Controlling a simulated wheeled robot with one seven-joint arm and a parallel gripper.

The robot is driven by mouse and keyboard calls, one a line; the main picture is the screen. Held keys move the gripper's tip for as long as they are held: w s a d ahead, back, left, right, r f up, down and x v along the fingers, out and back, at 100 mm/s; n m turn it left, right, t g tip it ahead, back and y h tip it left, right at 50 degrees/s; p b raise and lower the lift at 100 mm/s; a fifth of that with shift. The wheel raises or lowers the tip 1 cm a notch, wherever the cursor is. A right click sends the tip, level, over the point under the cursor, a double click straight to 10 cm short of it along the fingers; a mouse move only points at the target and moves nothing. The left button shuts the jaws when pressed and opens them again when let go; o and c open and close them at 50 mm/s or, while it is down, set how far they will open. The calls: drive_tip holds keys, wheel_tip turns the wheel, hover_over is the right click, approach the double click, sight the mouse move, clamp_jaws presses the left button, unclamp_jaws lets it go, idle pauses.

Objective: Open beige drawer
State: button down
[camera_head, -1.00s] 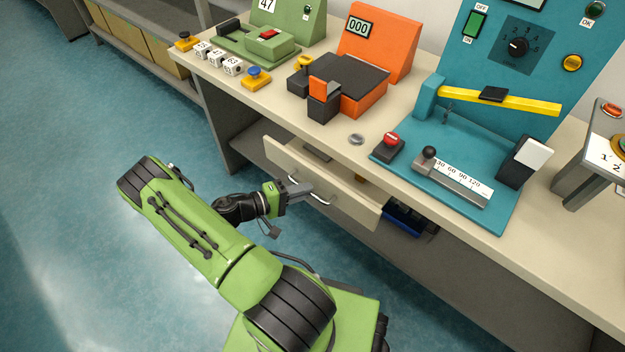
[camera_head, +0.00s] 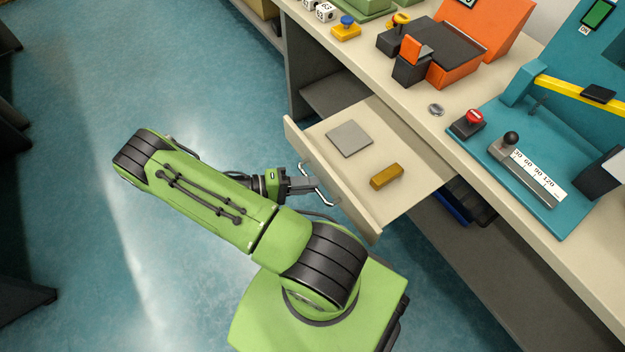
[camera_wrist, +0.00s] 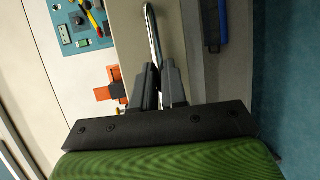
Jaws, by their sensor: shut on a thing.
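The beige drawer (camera_head: 415,200) is pulled well out from under the workbench in the head view. A grey square plate (camera_head: 349,139) and a brownish-yellow block (camera_head: 386,176) lie inside it. My gripper (camera_head: 314,184) is at the drawer's front and is shut on the metal drawer handle (camera_head: 327,190). In the wrist view the two dark fingers of my gripper (camera_wrist: 160,85) close around the handle (camera_wrist: 151,35), which runs up between them. The drawer front (camera_wrist: 178,50) fills the middle of that view.
The workbench top (camera_head: 410,98) carries an orange device (camera_head: 462,68), a teal panel with a slider (camera_head: 530,165), a red button (camera_head: 474,117) and a blue-topped yellow button (camera_head: 347,27). Blue bins (camera_head: 452,208) sit below the bench. The floor left of my arm is open.

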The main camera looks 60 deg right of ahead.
drive_tip(key=shift+w+a, duration=0.1)
idle(0.3)
drive_tip(key=c, duration=1.2)
unclamp_jaws()
drive_tip(key=shift+o, duration=0.2)
drive_tip(key=p+v, duration=0.1)
drive_tip(key=v, duration=1.4)
drive_tip(key=shift+w+a+p, duration=0.25)
drive_tip(key=shift+w+p, duration=0.05)
drive_tip(key=shift+p, duration=0.05)
drive_tip(key=shift+r, duration=0.1)
